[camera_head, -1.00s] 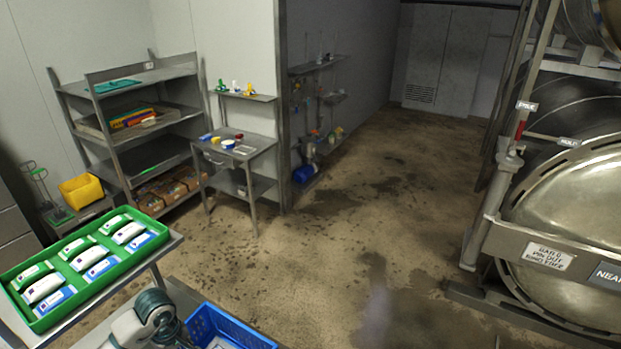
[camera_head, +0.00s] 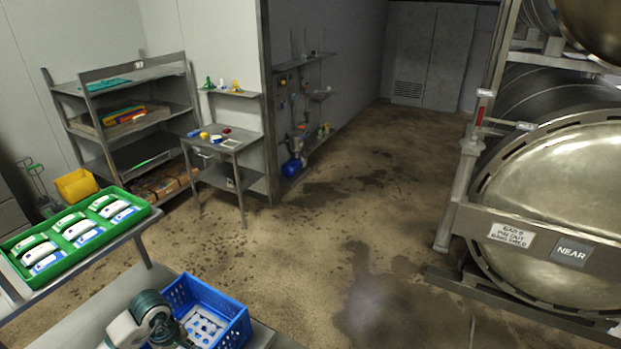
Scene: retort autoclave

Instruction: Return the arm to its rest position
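A white and teal arm link (camera_head: 143,322), which looks like mine, shows at the bottom left, beside the blue crate. No gripper fingers can be made out on it. My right arm and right gripper are outside the picture. The blue crate (camera_head: 236,330) with a perforated floor stands on a low grey surface at the bottom. It looks empty in the part I see. A green tray (camera_head: 150,211) with several white and blue packs sits on a metal stand at the left.
The round autoclave door (camera_head: 560,205), marked NEAR, fills the right side. A metal shelf rack (camera_head: 150,75), a small steel table (camera_head: 240,142) and a yellow bin (camera_head: 76,185) stand at the back left. The stained floor (camera_head: 300,245) between them is open.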

